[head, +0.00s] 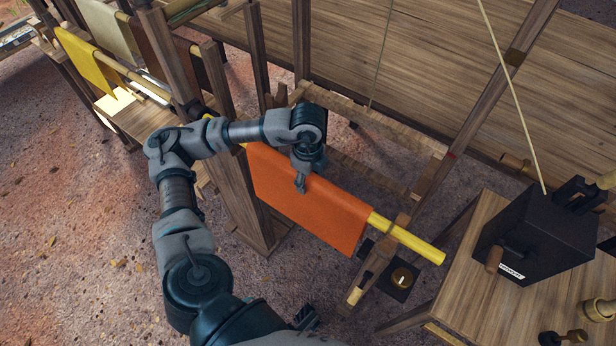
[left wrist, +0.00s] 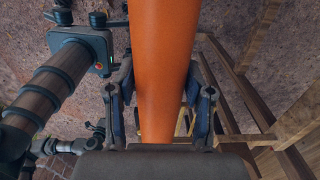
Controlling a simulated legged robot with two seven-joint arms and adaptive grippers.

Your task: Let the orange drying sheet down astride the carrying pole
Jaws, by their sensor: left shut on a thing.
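The orange drying sheet (head: 310,205) hangs along the yellow carrying pole (head: 410,240), its near side falling below the pole. The far side of the sheet is hidden, so I cannot tell how far down it hangs there. My left gripper (head: 300,184) comes down from above and is shut on the sheet around its top fold, near the middle. In the left wrist view the orange sheet (left wrist: 160,50) runs between the two fingers of my left gripper (left wrist: 161,92). I cannot make out my right gripper.
A wooden post (head: 240,195) stands at the sheet's left end. A wooden rail (head: 385,125) runs behind. A black roller box (head: 535,235) stands on the bench (head: 470,300) at right. Bare ground lies in front.

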